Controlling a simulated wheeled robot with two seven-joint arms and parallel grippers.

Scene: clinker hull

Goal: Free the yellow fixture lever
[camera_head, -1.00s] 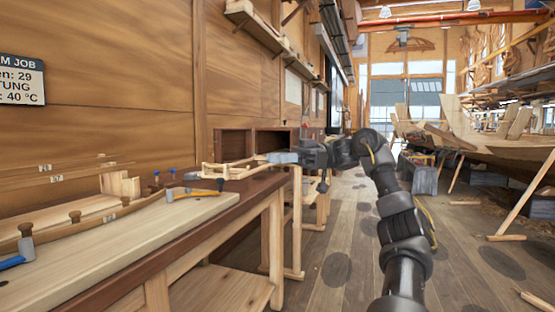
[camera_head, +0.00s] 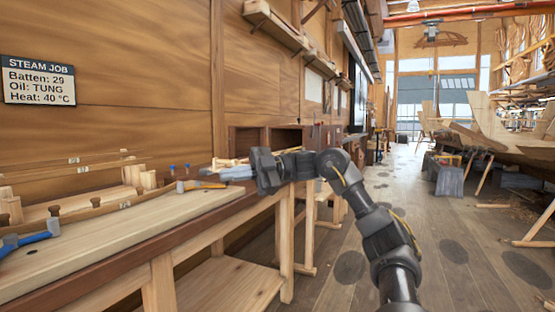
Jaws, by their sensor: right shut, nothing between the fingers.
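My right gripper (camera_head: 222,174) reaches in from the right over the far part of the bench. Its grey fingers are shut and empty, and point left. No yellow fixture lever can be made out for certain. A pale wooden frame (camera_head: 229,162) stands behind the fingers and is partly hidden by them. My left gripper is not in view.
The workbench (camera_head: 120,222) runs along the left wall. A blue-handled hammer (camera_head: 38,239) lies at its near left. Labelled battens (camera_head: 75,161) and wooden blocks stand along the back. A steam job sign (camera_head: 38,80) hangs above. The floor (camera_head: 335,275) right of the bench is mostly clear.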

